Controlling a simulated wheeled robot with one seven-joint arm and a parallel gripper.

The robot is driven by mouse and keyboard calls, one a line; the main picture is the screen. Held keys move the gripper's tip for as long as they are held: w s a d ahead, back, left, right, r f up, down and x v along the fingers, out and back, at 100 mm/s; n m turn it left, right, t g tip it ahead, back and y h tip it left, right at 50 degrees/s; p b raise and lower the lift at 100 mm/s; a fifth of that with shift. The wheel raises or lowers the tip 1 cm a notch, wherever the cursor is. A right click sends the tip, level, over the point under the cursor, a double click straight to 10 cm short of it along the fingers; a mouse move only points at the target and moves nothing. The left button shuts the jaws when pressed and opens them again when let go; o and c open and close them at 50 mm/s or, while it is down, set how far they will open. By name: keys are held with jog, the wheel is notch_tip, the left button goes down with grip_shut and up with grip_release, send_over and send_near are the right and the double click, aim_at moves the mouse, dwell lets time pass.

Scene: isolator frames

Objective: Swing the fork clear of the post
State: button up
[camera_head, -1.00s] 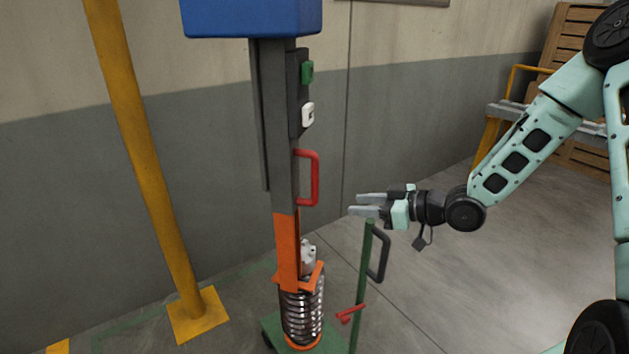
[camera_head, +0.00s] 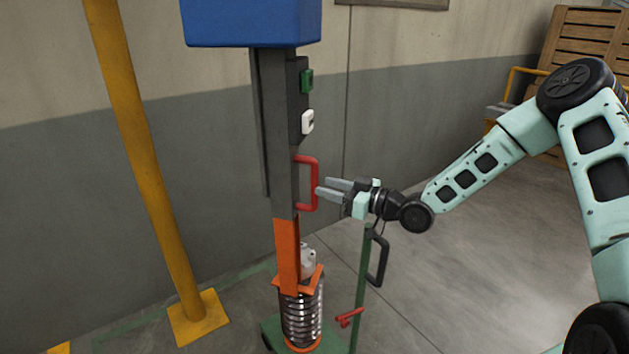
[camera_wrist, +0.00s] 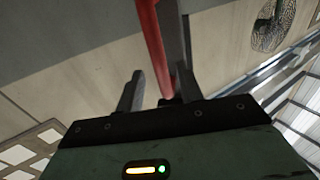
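A tall upright (camera_head: 284,150) is dark grey above and orange below, with a red D-shaped handle (camera_head: 316,172) on its right side. An orange bracket (camera_head: 308,282) sits at its foot above a ringed stack (camera_head: 302,317). I cannot tell for sure which parts are the fork and the post. My gripper (camera_head: 322,186) is open, its fingertips at the right of the red handle. In the wrist view, the red bar (camera_wrist: 151,35) runs between the two open fingers (camera_wrist: 162,75); they stand apart, and contact cannot be told.
A green stand (camera_head: 361,290) with a black handle (camera_head: 379,260) and a red lever (camera_head: 349,317) rises below my gripper. A yellow pole (camera_head: 150,180) stands to the left. A blue box (camera_head: 252,22) tops the upright. Floor at right is clear.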

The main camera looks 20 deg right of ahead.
aim_at(314, 203)
jog(key=x, duration=0.4)
jog(key=shift+w+a+p, duration=0.3)
